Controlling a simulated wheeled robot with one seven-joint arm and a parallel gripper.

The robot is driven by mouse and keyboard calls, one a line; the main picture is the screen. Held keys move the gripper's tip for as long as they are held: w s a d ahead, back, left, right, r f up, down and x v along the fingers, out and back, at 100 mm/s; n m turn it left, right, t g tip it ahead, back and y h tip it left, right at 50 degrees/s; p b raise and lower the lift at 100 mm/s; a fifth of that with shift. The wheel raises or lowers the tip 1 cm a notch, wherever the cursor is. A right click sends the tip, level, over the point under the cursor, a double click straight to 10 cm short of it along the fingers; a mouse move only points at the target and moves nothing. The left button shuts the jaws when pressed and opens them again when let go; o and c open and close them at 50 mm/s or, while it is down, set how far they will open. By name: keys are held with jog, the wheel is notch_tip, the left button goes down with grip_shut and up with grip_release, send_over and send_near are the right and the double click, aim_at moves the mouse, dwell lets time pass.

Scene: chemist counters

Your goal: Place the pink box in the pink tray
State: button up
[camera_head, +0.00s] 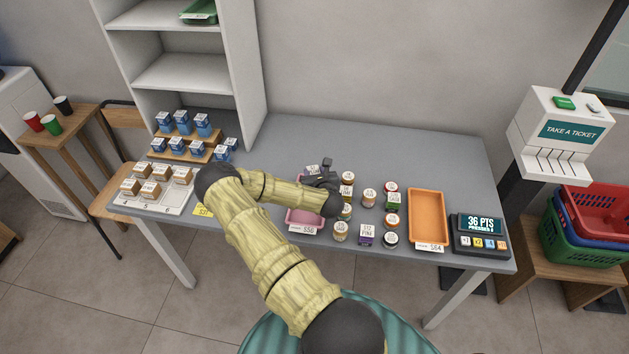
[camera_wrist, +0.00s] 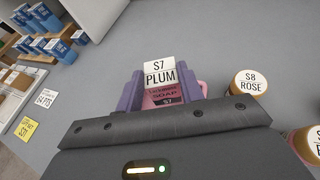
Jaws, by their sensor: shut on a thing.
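My gripper (camera_wrist: 160,92) is shut on a small pink soap box (camera_wrist: 165,97). The box has a white top label that reads "S7 PLUM" and sits between two purplish fingers. In the head view, my gripper (camera_head: 322,178) is over the middle of the grey table, and the box's pale top (camera_head: 312,169) shows just beyond it. The pink tray (camera_head: 302,217) lies on the table under my arm, which hides much of it. A pink edge (camera_wrist: 203,88) shows behind the right finger in the wrist view. Whether the box touches anything below is hidden.
Several round jars (camera_head: 369,197) and a purple box (camera_head: 367,235) crowd the table right of the pink tray. An orange tray (camera_head: 428,217) and a points display (camera_head: 480,233) stand farther right. Blue boxes (camera_head: 183,122) and brown-and-white boxes (camera_head: 150,190) stand left. The table's back is clear.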

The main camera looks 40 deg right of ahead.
jog(key=shift+f, duration=0.1)
jog(key=shift+f+p, duration=0.4)
jog(key=shift+f, duration=1.35)
jog(key=shift+f, duration=0.2)
jog(key=o, duration=1)
jog(key=shift+r, duration=0.1)
jog(key=shift+r, duration=0.1)
jog(key=b+v, duration=0.2)
jog(key=v, duration=1)
